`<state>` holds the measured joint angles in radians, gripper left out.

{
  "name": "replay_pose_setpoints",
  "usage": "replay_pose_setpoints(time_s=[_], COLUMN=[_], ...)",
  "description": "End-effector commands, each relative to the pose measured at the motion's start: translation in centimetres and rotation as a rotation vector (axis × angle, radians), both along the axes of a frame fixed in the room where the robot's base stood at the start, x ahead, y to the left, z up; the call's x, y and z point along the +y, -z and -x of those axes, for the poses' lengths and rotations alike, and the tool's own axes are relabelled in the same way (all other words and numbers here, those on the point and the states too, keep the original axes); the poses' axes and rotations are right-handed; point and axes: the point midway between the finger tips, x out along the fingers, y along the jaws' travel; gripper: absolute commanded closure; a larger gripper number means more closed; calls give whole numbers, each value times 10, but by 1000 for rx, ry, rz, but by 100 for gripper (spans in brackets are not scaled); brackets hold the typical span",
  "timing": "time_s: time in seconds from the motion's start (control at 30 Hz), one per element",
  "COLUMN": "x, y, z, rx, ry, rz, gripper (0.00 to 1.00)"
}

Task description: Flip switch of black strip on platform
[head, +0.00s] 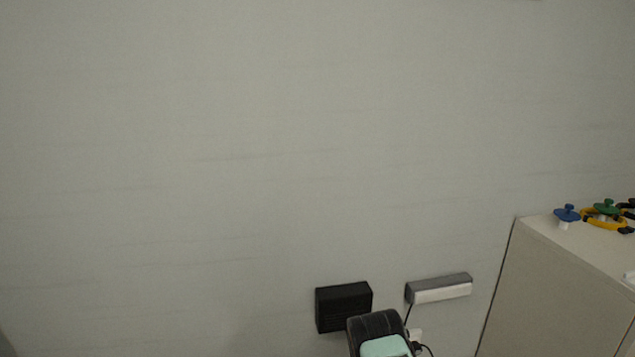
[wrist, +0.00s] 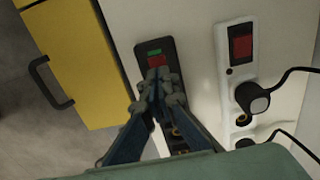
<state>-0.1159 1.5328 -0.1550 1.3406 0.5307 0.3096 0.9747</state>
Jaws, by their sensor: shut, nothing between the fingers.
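In the wrist view, a black power strip (wrist: 143,53) lies on a pale platform (wrist: 195,42). It has a small green light and a red switch (wrist: 157,61) near its far end. My gripper (wrist: 157,78) is shut and empty, with its fingertips over the strip at the near edge of the red switch. The fingers hide part of the switch and much of the strip's middle. I cannot tell whether the tips touch it. The head view does not show my fingers.
A white strip (wrist: 224,60) with its own red switch and a black plug (wrist: 252,98) with cable lies to the right. A yellow cabinet (wrist: 82,67) with a dark handle is at left. In the head view, a pale cabinet (head: 548,285) bearing small coloured items stands at right.

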Motion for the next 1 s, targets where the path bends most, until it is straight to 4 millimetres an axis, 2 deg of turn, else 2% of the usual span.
replay_pose_setpoints(time_s=[0.77, 1.0], x=[0, 0], y=[12, 3], z=[0, 0], rx=[-1, -1], ry=[0, 0], rz=[0, 0], gripper=[100, 100])
